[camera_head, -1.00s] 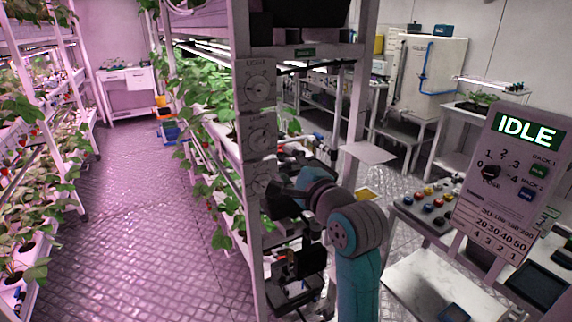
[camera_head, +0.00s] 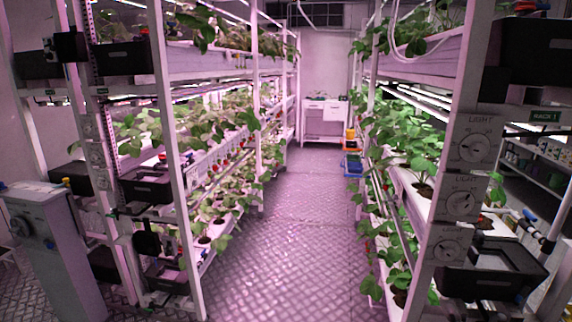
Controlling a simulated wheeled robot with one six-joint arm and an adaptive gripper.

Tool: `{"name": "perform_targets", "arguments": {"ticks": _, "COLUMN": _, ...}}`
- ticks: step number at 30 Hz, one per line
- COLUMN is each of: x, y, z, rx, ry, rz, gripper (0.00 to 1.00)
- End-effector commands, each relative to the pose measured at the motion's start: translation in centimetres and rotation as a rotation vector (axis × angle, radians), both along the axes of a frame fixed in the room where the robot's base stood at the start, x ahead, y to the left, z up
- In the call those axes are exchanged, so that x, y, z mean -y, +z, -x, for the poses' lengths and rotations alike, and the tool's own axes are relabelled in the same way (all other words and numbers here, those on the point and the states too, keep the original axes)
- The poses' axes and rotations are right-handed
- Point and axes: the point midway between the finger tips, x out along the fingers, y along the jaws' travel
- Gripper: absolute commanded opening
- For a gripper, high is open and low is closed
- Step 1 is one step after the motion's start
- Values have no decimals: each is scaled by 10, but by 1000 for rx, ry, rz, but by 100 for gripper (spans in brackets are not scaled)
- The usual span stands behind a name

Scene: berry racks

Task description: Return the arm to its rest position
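My arm and my gripper are out of the head camera's view, so I cannot see the arm's pose or the gripper's state. The post of the right rack (camera_head: 424,303) stands close on the right.
A left rack (camera_head: 172,150) with plants lines the other side. A grey pedestal with a dial (camera_head: 45,240) stands at the lower left. The metal floor aisle (camera_head: 285,250) between the racks is clear.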

Motion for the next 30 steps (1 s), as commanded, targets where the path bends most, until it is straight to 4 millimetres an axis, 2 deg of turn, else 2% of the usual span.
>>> {"name": "perform_targets", "arguments": {"ticks": 1, "x": -9, "y": -17, "z": 8, "rx": -25, "ry": 9, "rz": 35, "gripper": 56}}
{"name": "perform_targets", "arguments": {"ticks": 6, "x": -35, "y": -60, "z": 35, "rx": -84, "ry": 40, "rz": 184, "gripper": 56}}
{"name": "perform_targets", "arguments": {"ticks": 15, "x": -78, "y": -121, "z": 99, "rx": -185, "ry": 109, "rz": 464, "gripper": 56}}
{"name": "perform_targets", "arguments": {"ticks": 24, "x": -115, "y": -161, "z": 177, "rx": -269, "ry": 203, "rz": 764, "gripper": 56}}
{"name": "perform_targets", "arguments": {"ticks": 30, "x": -134, "y": -176, "z": 234, "rx": -312, "ry": 276, "rz": 973, "gripper": 56}}
